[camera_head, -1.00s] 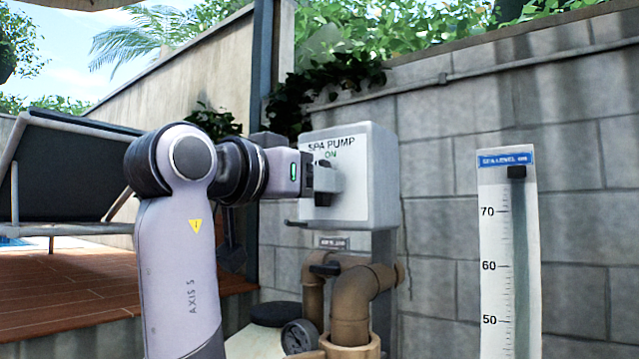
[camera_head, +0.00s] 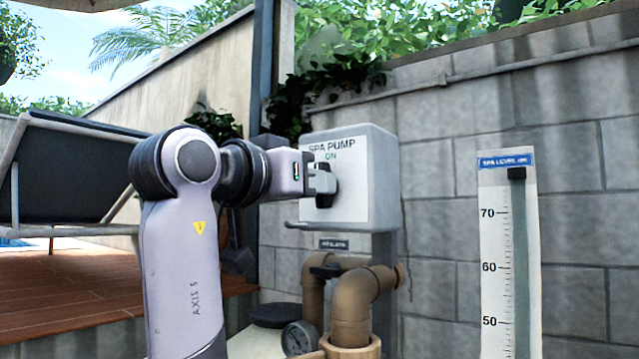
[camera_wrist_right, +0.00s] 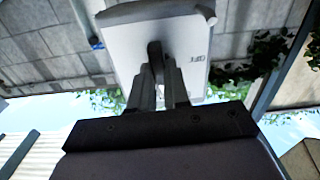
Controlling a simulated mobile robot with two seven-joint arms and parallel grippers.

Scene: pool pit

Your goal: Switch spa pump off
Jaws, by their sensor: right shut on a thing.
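The spa pump switch box (camera_head: 372,180) is a grey box on the block wall, its white front plate reading "SPA PUMP ON". A dark switch handle (camera_head: 331,187) stands out from this plate. My right gripper (camera_head: 323,184) comes in from the left and is shut on the handle, partly hiding it. In the right wrist view, the handle (camera_wrist_right: 155,54) shows between the two grey fingers (camera_wrist_right: 158,82), with an "OFF" marking on the plate beside it. My left gripper is not in view.
Brown pipes (camera_head: 352,300) and a round gauge (camera_head: 299,337) are below the box. A level scale (camera_head: 495,250) stands to the right in front of the block wall (camera_head: 590,230). A lounger (camera_head: 75,170) on a wooden deck is at left.

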